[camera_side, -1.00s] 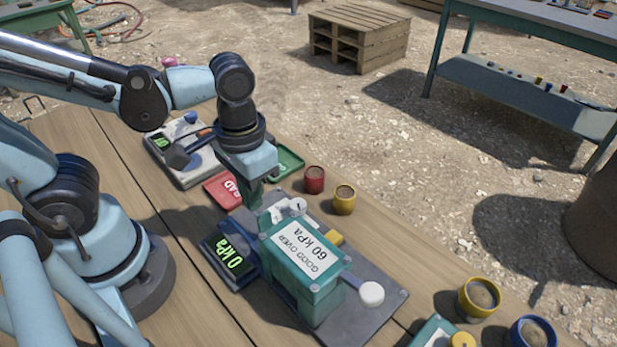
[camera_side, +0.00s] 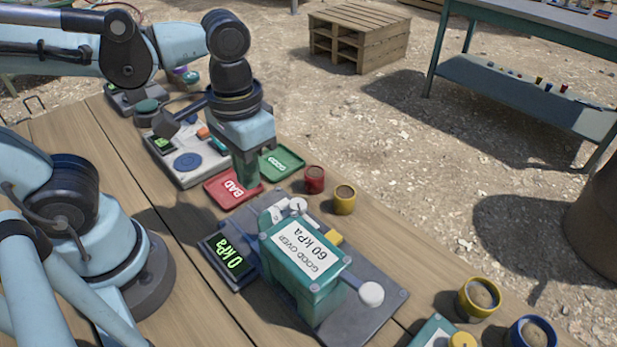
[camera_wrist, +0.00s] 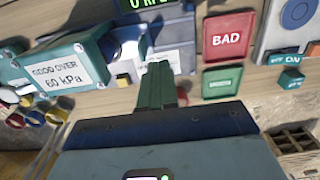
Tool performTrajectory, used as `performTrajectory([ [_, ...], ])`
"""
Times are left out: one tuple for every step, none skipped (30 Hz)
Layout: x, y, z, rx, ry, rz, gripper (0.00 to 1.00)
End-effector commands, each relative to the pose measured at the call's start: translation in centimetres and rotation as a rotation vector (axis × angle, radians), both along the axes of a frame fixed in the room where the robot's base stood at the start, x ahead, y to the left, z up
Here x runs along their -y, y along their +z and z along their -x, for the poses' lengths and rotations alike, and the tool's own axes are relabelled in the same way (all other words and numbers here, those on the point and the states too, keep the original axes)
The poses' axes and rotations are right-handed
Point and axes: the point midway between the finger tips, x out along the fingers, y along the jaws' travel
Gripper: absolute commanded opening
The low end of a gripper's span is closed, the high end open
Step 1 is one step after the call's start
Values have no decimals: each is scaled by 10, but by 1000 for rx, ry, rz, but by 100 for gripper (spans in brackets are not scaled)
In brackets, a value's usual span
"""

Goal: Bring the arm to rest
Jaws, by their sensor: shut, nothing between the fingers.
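My gripper (camera_side: 246,180) points down, its green fingers shut and empty. In the side view its tips show in front of the red BAD tray (camera_side: 222,196) and beside the green GOOD tray (camera_side: 284,163). In the wrist view the shut fingers (camera_wrist: 160,72) show at the centre, with the BAD tray (camera_wrist: 230,40) to their right and the green tray (camera_wrist: 222,82) below it. Whether the tips touch anything cannot be told.
A teal press labelled GOOD OVER 60 kPa (camera_side: 306,262) stands near, with a display (camera_side: 232,258) reading 0 kPa. A grey device (camera_side: 188,158) lies behind. Bare wood (camera_side: 110,150) shows at left.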

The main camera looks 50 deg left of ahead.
Motion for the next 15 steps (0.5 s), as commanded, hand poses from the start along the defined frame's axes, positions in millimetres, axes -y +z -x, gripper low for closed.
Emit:
performTrajectory([
  [-1,0,-1,5,1,2,0],
  [-2,-1,-2,15,2,4,0],
  [-4,-2,-4,36,3,10,0],
  [-6,-2,-8,61,4,17,0],
  [-9,-3,-12,94,7,24,0],
  [-15,-4,-18,146,8,33,0],
  [-19,-4,-24,191,9,39,0],
  [-24,-4,-29,238,10,43,0],
  [-31,-4,-37,301,10,45,0],
  [-36,-3,-42,348,10,44,0],
  [-41,-2,-46,391,9,41,0],
  [-47,0,-52,446,8,36,0],
  [-52,1,-56,482,8,30,0],
  [-56,2,-59,515,6,24,0],
  [-60,4,-63,553,5,17,0],
])
